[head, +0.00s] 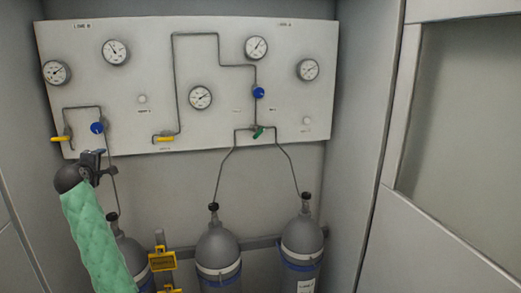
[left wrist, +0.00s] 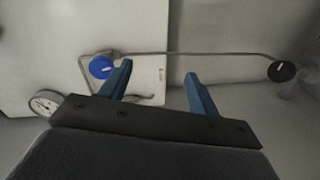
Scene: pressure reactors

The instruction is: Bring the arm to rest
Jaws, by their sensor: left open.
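My left gripper (head: 97,161) is in front of the lower left part of the white panel (head: 225,75) in the head view, its arm in a green sleeve. In the left wrist view its two blue fingers (left wrist: 158,92) stand apart with nothing between them. A blue knob (head: 97,128) is just above the gripper in the head view. A blue knob also shows beside the left finger in the left wrist view (left wrist: 102,67); I cannot tell whether they touch. My right gripper is not in view.
Several gauges, yellow levers (head: 163,138) and a green lever (head: 258,132) are on the panel. Grey cylinders (head: 218,247) stand below it, one partly hidden by my left arm. Cabinet walls (head: 358,130) close in both sides.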

